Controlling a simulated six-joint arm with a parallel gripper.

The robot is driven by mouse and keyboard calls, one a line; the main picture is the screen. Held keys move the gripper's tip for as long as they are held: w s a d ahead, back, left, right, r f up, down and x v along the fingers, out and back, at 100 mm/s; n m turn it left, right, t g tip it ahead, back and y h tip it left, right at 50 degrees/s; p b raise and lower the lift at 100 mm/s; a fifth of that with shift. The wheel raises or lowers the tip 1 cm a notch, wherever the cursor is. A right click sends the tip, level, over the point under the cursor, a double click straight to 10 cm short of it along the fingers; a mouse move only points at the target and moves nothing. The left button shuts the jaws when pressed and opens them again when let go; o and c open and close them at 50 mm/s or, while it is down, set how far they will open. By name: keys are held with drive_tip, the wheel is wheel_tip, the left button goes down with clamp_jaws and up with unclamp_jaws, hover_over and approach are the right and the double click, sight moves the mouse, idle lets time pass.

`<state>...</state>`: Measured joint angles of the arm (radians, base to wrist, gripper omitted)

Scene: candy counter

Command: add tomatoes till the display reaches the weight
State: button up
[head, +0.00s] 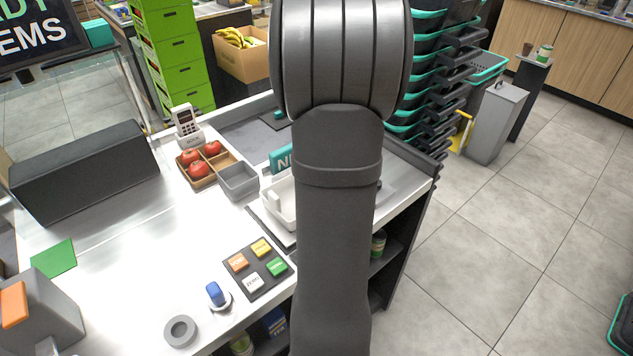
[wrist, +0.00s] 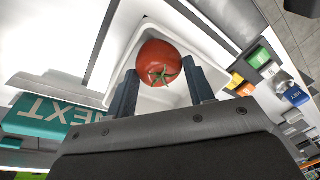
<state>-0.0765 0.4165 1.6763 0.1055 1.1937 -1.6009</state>
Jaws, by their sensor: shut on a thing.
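My gripper (wrist: 161,92) is shut on a red tomato (wrist: 160,62) with a green calyx, held between its two dark fingers. In the wrist view the tomato is over a white tray (wrist: 118,78), apparently above it; the gap cannot be judged. In the head view my arm hides the gripper, the held tomato and part of the white tray (head: 272,200). Three more tomatoes (head: 197,169) sit in a brown compartment box (head: 226,158).
A grey empty bin (head: 239,181) stands between the box and the white tray. A teal NEXT sign (head: 281,159) is behind the tray. The counter's left middle is clear.

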drive_tip(key=shift+f, duration=0.6)
idle(0.3)
drive_tip(key=o, duration=0.8)
drive_tip(key=shift+r, duration=0.15)
drive_tip(key=shift+w+d+r, duration=0.1)
drive_tip(key=shift+w+r, duration=0.05)
drive_tip(key=shift+r, duration=0.8)
drive_tip(key=shift+w+d+r, duration=0.1)
drive_tip(key=shift+w+r, duration=0.05)
drive_tip(key=shift+r, duration=0.8)
drive_tip(key=shift+w+d+r, duration=0.1)
drive_tip(key=shift+w+r, duration=0.05)
drive_tip(key=shift+r, duration=0.8)
drive_tip(key=o, duration=0.6)
drive_tip(key=shift+c, duration=0.2)
drive_tip(key=shift+r, duration=0.1)
